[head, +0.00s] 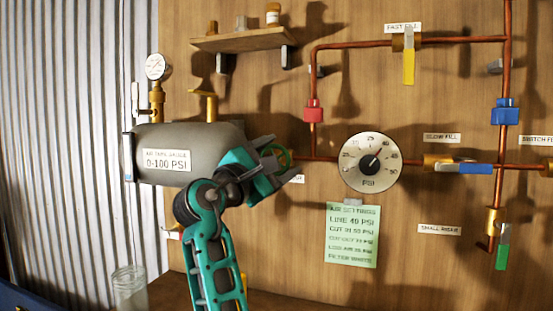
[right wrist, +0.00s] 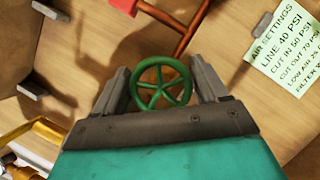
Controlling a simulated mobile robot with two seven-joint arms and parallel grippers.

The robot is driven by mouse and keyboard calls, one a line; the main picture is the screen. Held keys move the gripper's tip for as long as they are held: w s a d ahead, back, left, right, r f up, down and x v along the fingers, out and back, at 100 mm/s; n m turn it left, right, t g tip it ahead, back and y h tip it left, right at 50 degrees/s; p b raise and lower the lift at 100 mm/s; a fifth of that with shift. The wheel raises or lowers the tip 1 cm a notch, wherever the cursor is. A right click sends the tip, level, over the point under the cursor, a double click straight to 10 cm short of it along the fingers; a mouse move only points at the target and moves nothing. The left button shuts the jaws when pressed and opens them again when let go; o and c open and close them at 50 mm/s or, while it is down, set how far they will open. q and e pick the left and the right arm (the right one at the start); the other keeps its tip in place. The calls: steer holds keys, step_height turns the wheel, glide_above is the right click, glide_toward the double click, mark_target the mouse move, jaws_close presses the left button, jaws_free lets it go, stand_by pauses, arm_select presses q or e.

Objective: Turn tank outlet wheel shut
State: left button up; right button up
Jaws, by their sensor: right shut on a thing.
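The tank outlet wheel is a green spoked handwheel (right wrist: 161,84), seen between the two fingers of my right gripper (right wrist: 160,88) in the right wrist view. In the head view the wheel (head: 284,158) shows at the right end of the grey tank (head: 215,137), partly hidden by my right gripper (head: 277,166). The gripper is shut on the wheel, with a finger on either side of its rim. My left gripper is not in view.
A round PSI dial (head: 366,162) is on the wooden board right of the wheel, above a green settings note (head: 352,236). Copper pipes with red, yellow, blue and green valve handles run across the board. A shelf (head: 240,40) is above the tank. A glass jar (head: 130,288) stands lower left.

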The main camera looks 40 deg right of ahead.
steer(key=o, duration=0.9)
steer(key=shift+o, duration=0.2)
steer(key=shift+a, duration=0.1)
steer(key=v, duration=1.2)
steer(key=shift+a+f, duration=0.2)
steer(key=shift+a, duration=0.15)
